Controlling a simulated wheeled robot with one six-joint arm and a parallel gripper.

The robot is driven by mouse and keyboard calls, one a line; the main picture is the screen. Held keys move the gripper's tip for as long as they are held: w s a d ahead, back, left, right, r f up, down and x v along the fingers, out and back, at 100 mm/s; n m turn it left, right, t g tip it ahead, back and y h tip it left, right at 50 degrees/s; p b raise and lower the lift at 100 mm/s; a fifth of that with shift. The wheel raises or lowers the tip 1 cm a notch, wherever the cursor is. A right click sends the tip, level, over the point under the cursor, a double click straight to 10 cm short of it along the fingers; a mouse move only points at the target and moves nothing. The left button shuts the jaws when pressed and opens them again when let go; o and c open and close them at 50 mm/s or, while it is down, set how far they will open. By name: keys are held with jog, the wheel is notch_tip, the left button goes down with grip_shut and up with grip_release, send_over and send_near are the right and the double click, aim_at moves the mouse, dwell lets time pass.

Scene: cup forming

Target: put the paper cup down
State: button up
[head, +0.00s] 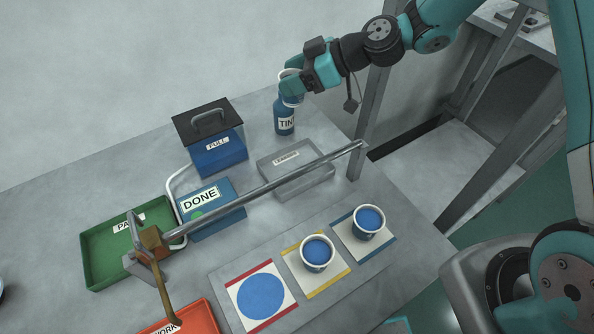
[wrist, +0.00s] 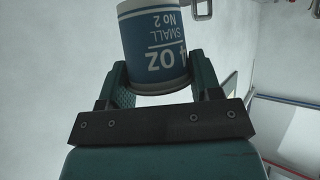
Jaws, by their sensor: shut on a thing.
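The paper cup (wrist: 155,45), blue and white with "4 OZ SMALL No 2" lettering, is between the two fingers of my gripper (wrist: 160,78) in the wrist view. The lettering shows upside down there. In the head view my gripper (head: 297,79) is at the upper middle, shut on the cup (head: 290,88). Its fingers hide part of the cup. The cup is directly above or in front of the blue tin (head: 285,118) labelled TIN. I cannot tell whether they touch.
A red-edged mat (head: 243,278) has a blue disc. A metal bar (head: 270,186) crosses above the table. A FULL box (head: 215,155), DONE box (head: 215,222) and green tray (head: 95,245) stand left.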

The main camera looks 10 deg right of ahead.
jog(key=s+a+r+n+g, duration=0.2)
jog(key=s+r+n+g, duration=0.1)
jog(key=s+n+g, duration=0.15)
jog(key=n+g+h+b, duration=0.2)
jog(key=n+g+b, duration=0.35)
jog(key=b, duration=0.25)
send_over(297, 156)
jog(key=s, duration=0.5)
notch_tip(297, 156, down, 13)
jog(key=shift+a+f, duration=0.2)
jog(key=shift+f, duration=1)
jog(key=shift+a+f, duration=0.15)
jog(key=shift+f, duration=1.05)
jog(key=shift+f, duration=0.1)
jog(key=o, duration=0.9)
